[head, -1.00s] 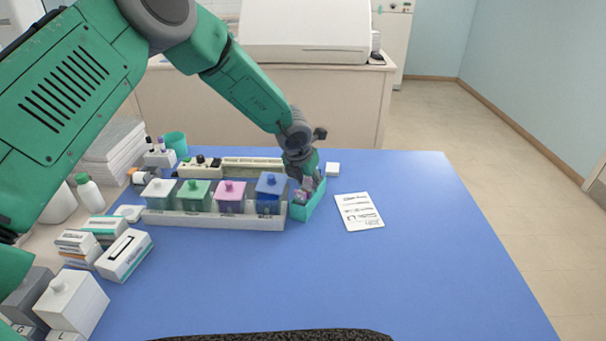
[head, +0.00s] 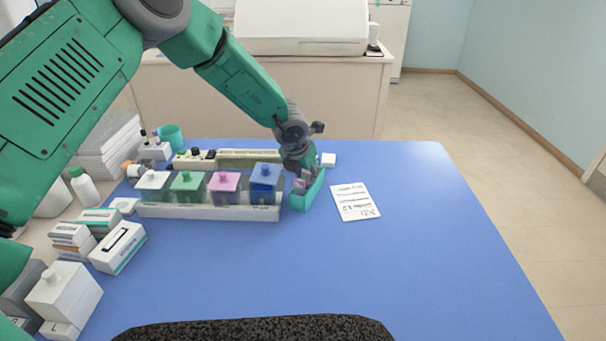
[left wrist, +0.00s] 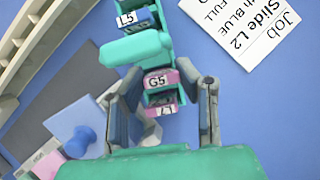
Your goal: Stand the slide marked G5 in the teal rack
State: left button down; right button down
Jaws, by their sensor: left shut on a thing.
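The teal rack (head: 306,195) stands on the blue mat, right of the row of staining jars; in the left wrist view it shows as a teal frame (left wrist: 136,48). The slide marked G5 (left wrist: 158,80) has a pink label end and is between the fingers of my left gripper (left wrist: 163,95), which is shut on it. A slide marked L5 (left wrist: 128,18) stands in the rack beyond it, and another pink-ended slide (left wrist: 158,110) lies on the near side. I cannot tell whether G5 is fully seated. In the head view my left gripper (head: 299,168) is at the rack.
Lidded jars, the blue one (head: 265,178) nearest the rack, stand in a white tray (head: 210,211). A printed card (head: 355,202) lies right of the rack. Boxes (head: 118,247) and a bottle (head: 84,187) are at left. The mat's right side is clear.

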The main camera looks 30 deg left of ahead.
pick_arm(q)
jog(key=shift+f, duration=0.1)
jog(key=shift+a+f, duration=0.25)
jog(key=shift+a, duration=0.15)
jog(key=c, duration=1.1)
grip_release()
jog(key=shift+a, duration=0.25)
jog(key=shift+a+f, duration=0.1)
jog(key=shift+a, duration=0.1)
jog(key=shift+d+r, duration=0.2)
jog(key=shift+d, duration=0.15)
jog(key=shift+s+d+r, duration=0.1)
jog(key=shift+d+r, duration=0.05)
jog(key=shift+r, duration=0.15)
jog(key=shift+v, duration=5.5)
